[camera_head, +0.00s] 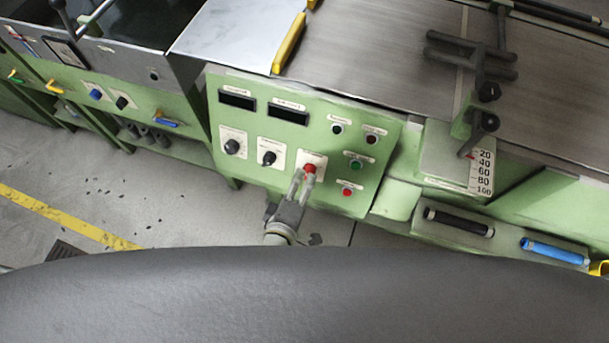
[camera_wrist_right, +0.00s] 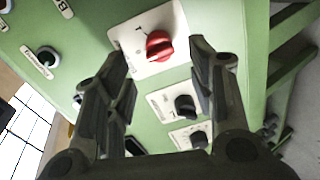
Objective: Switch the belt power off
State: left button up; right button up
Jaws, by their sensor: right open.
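The red rotary switch (camera_head: 309,169) sits on a white plate at the lower middle of the green control panel (camera_head: 225,130). In the right wrist view the red switch (camera_wrist_right: 159,45) shows close up on its white plate (camera_wrist_right: 128,32). My right gripper (camera_head: 302,180) is at the switch in the head view. In the right wrist view its two fingers (camera_wrist_right: 155,50) are apart, one on each side of the red knob. I cannot tell whether they touch it. My left gripper is not in view.
Two black knobs (camera_head: 233,146) (camera_head: 269,157) are left of the red switch. Two dark displays (camera_head: 237,100) (camera_head: 288,114) are above. A green button (camera_head: 355,164) and a red button (camera_head: 347,192) are on the right. The metal belt table (camera_head: 400,60) lies behind the panel.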

jog(key=v, duration=0.7)
jog(key=shift+f, duration=0.1)
jog(key=s+d+f+g+y, duration=0.1)
jog(key=s+d+f+g, duration=0.2)
jog(key=f, duration=0.6)
jog(key=s+d+f+g, duration=0.2)
jog(key=s+d+f, duration=0.1)
jog(key=f, duration=0.5)
jog(key=s+d+f+g+y, duration=0.1)
jog(key=s+d+f+g, duration=0.25)
jog(key=f, duration=0.55)
jog(key=s+d+f+m+g, duration=0.1)
jog(key=s+d+f+m, duration=0.4)
jog(key=s+d+f, duration=0.1)
jog(key=s+d+f+m+g+y, duration=0.1)
jog(key=s+d+f+m, duration=0.4)
jog(key=d, duration=0.6)
jog(key=s+f+g, duration=0.1)
jog(key=s, duration=0.1)
jog(key=shift+s+d+f+y, duration=0.2)
jog(key=shift+s+f+y, duration=0.1)
jog(key=shift+s, duration=0.1)
